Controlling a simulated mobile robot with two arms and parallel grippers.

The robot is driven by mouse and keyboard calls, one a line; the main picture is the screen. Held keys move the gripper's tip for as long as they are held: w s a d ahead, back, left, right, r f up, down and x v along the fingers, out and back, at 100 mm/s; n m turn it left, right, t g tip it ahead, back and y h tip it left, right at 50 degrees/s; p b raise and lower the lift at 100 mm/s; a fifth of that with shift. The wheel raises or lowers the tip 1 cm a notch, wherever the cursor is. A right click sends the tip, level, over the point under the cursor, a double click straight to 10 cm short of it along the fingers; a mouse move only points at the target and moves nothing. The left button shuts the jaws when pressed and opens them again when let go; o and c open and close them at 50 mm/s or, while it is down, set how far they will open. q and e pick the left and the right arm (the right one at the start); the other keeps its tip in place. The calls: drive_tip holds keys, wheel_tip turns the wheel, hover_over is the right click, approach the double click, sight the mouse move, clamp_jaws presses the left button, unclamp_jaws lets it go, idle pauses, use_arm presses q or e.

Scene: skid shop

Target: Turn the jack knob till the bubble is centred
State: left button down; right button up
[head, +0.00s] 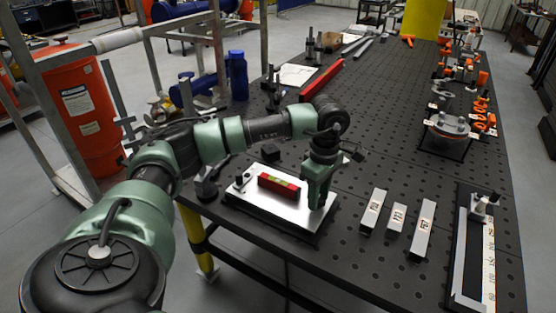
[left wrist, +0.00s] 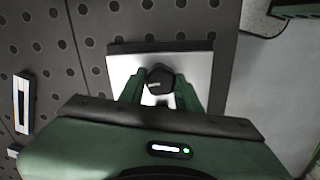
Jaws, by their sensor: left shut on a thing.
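A silver levelling plate (head: 250,200) on a dark base lies at the near left of the perforated table. A red level (head: 279,185) with a small yellow-green vial rests on it; the bubble is too small to make out. My left gripper (head: 317,205) points down at the plate's right end, to the right of the level, and hides the jack knob there. In the left wrist view the black jack knob (left wrist: 158,77) sits between the green fingers of my left gripper (left wrist: 158,92), which is shut on it. The plate (left wrist: 198,68) shows behind it. My right gripper is not in view.
Several labelled metal blocks (head: 397,219) lie right of the plate. A framed ruler fixture (head: 488,260) lies at the near right corner. A blue bottle (head: 238,76) and a red bar (head: 322,80) are farther back. The table's middle is mostly clear.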

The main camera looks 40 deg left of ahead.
use_arm(q)
drive_tip(key=shift+s+d+f, duration=0.1)
drive_tip(key=shift+d+f, duration=0.1)
drive_tip(key=shift+d, duration=0.05)
idle(0.3)
drive_tip(key=c, duration=1)
unclamp_jaws()
drive_tip(key=shift+o, duration=0.4)
drive_tip(key=shift+r, duration=0.1)
drive_tip(key=shift+o, duration=1.2)
drive_tip(key=shift+a, duration=0.1)
drive_tip(key=shift+r, duration=0.15)
drive_tip(key=shift+r+p, duration=2.1)
drive_tip(key=shift+r, duration=1.4)
